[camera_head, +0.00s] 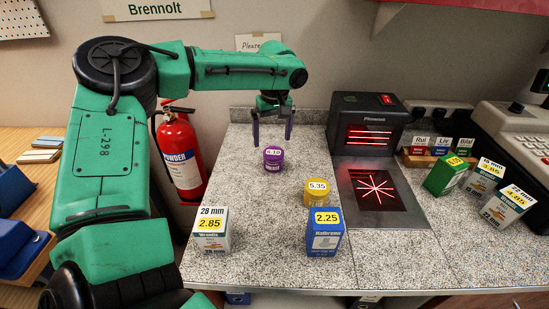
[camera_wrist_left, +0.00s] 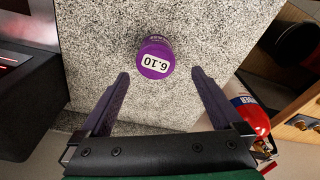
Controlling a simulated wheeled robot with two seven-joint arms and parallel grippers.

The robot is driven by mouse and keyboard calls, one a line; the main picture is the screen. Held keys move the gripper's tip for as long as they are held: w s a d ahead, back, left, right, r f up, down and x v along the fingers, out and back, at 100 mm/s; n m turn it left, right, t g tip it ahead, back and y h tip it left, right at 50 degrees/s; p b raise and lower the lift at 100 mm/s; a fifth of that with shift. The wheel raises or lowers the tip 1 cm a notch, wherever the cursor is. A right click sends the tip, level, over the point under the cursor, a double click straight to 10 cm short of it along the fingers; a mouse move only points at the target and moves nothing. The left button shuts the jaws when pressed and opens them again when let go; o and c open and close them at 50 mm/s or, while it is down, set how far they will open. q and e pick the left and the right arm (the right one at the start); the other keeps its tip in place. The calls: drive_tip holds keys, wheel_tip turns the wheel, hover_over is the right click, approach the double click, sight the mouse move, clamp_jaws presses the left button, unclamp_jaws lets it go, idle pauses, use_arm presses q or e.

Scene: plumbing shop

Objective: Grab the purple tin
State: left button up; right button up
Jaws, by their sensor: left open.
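The purple tin (camera_head: 273,159) stands upright on the speckled counter near its back, with a white label on top reading 6.10. In the left wrist view the purple tin (camera_wrist_left: 155,62) lies just beyond the fingertips, roughly centred between them. My left gripper (camera_head: 272,143) is open and empty, pointing down above and slightly behind the tin. In the left wrist view its two dark fingers (camera_wrist_left: 158,75) are spread wide on either side, apart from the tin. My right gripper is in neither view.
A yellow tin (camera_head: 316,193), a blue box (camera_head: 325,233) and a white box (camera_head: 211,231) stand nearer the counter's front. A black scanner (camera_head: 362,125) stands to the right. A red fire extinguisher (camera_head: 181,153) is left of the counter. Bare counter surrounds the purple tin.

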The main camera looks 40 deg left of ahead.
sight(274, 152)
use_arm(q)
drive_tip(key=f+p, duration=0.1)
drive_tip(key=f, duration=0.2)
drive_tip(key=f+p, duration=0.1)
drive_tip(key=f, duration=0.2)
drive_tip(key=w+f+p, duration=0.1)
drive_tip(key=f, duration=0.2)
drive_tip(key=shift+a, duration=0.3)
drive_tip(key=shift+w+f, duration=0.1)
drive_tip(key=shift+f, duration=0.25)
drive_tip(key=c, duration=1.4)
drive_tip(key=shift+r, duration=0.15)
